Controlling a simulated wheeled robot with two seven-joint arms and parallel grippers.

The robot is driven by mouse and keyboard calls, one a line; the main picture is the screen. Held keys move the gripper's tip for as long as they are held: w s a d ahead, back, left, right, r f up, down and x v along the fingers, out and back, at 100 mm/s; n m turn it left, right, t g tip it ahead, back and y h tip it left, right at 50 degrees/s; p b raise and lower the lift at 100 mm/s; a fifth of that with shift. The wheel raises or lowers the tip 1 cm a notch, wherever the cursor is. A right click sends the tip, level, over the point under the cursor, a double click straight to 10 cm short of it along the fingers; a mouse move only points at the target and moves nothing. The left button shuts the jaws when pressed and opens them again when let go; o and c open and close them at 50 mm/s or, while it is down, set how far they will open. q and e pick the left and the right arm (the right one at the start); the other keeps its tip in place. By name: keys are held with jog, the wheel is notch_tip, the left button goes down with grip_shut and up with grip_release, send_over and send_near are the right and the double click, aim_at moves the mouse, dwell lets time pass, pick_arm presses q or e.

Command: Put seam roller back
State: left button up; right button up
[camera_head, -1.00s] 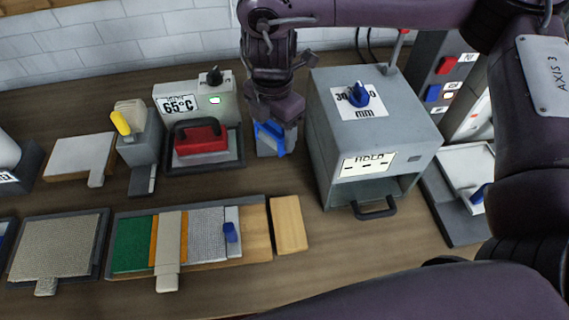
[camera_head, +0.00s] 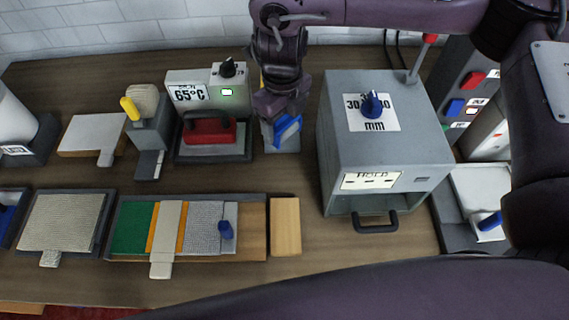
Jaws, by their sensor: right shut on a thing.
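My right gripper (camera_head: 279,108) points down at the back middle of the bench, between the 65°C unit and the large grey box. It is shut on a blue piece (camera_head: 287,130), which I take to be the seam roller; the fingers hide much of it. The blue piece looks tilted and is just over a small grey holder (camera_head: 289,147). I cannot tell whether it touches the holder. My left gripper is out of view.
The grey press box (camera_head: 345,150) stands close to the right of the gripper. The red-handled iron (camera_head: 208,132) and the 65°C unit (camera_head: 190,93) are close on the left. A wooden block (camera_head: 286,226) and a board with strips (camera_head: 252,230) lie in front.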

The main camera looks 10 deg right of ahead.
notch_tip(320, 180, down, 12)
jog(key=shift+f, duration=0.25)
jog(key=shift+w+f+b, duration=0.1)
jog(key=shift+f+b, duration=0.3)
jog(key=shift+f, duration=1.6)
jog(key=shift+f, duration=0.2)
jog(key=o, duration=1)
